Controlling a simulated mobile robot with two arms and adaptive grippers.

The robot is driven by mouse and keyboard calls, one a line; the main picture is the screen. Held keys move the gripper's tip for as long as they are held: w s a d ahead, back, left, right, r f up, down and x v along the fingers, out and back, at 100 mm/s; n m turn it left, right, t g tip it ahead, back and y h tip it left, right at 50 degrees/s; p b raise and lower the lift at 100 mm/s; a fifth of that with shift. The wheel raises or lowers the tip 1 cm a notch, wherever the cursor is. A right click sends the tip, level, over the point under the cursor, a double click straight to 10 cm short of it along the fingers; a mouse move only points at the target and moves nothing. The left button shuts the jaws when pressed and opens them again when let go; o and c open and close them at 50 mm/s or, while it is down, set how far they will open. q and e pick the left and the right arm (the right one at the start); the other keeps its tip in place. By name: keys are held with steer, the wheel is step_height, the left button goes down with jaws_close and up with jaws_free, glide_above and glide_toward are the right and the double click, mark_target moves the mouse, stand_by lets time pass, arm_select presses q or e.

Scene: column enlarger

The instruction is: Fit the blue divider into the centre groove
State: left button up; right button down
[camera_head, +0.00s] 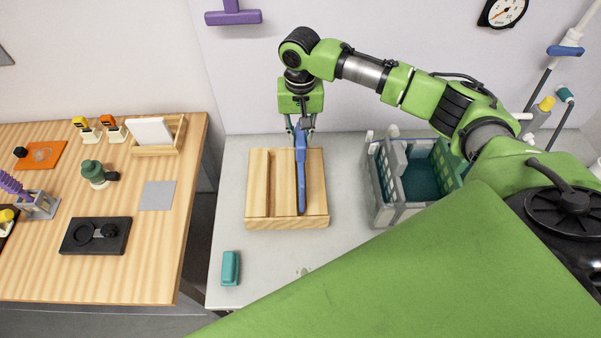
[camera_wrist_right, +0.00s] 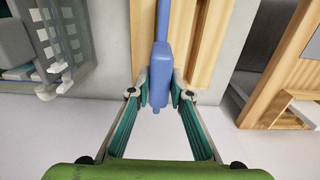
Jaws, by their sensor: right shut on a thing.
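The blue divider (camera_head: 301,176) is a long thin bar over the right half of the light wooden grooved block (camera_head: 258,222). It runs front to back, and its far end is in my right gripper (camera_head: 300,128). A groove shows uncovered left of the divider. I cannot tell whether the divider sits in a groove or just above the block. In the right wrist view, the gripper (camera_wrist_right: 160,93) is shut on the divider's thick end (camera_wrist_right: 158,72), with the wooden block (camera_wrist_right: 203,45) behind it. My left gripper is not in view.
A grey and teal crate (camera_head: 391,214) stands close to the block's right. A teal piece (camera_head: 230,268) lies at front left on the grey bench (camera_head: 228,205). A wooden table (camera_head: 150,265) with a black tray (camera_head: 82,248) and small items stands left, across a gap.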

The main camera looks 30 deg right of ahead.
steer(key=shift+r, duration=2.45)
